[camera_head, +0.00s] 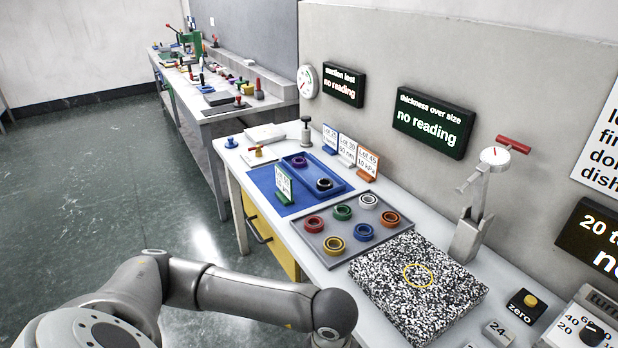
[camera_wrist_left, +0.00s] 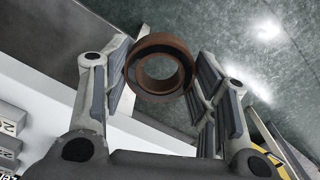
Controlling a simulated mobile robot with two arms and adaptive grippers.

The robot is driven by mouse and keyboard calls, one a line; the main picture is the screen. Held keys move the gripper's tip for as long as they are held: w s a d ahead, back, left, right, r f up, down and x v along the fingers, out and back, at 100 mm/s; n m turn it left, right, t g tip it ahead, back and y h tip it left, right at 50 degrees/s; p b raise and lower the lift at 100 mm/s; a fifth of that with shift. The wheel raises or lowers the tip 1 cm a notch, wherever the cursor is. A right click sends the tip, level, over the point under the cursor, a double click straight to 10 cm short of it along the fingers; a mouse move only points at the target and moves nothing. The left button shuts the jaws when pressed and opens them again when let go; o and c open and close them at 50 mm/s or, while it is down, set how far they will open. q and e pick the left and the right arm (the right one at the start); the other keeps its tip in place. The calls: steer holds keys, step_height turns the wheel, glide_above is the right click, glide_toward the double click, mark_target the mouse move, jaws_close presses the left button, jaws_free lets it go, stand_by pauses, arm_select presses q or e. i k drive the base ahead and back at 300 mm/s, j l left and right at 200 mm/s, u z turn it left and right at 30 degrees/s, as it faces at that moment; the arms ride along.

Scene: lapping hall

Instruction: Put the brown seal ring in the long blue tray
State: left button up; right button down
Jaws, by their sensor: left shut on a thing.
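The brown seal ring (camera_wrist_left: 160,45) is between the fingers of my left gripper (camera_wrist_left: 160,75) in the left wrist view. The fingers are shut on its outer sides, and its hole faces the camera. In the head view my left arm reaches in along the bottom, but its gripper and the brown ring are hidden. The long blue tray (camera_head: 313,171) lies on the bench at the back, on a blue mat. My right gripper is not in view.
A grey tray (camera_head: 346,225) with several coloured rings lies before the blue tray. A speckled plate (camera_head: 440,275) and a stand gauge (camera_head: 475,215) are nearer right. A small sign (camera_head: 284,184) stands on the mat by the blue tray, with more signs (camera_head: 346,150) behind it.

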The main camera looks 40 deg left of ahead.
mark_target(312, 175)
steer(key=i+j+z, duration=0.3)
steer(key=j, duration=1.65)
steer(key=k+j+z, duration=0.1)
steer(key=j+z, duration=0.2)
steer(key=j, duration=1.6)
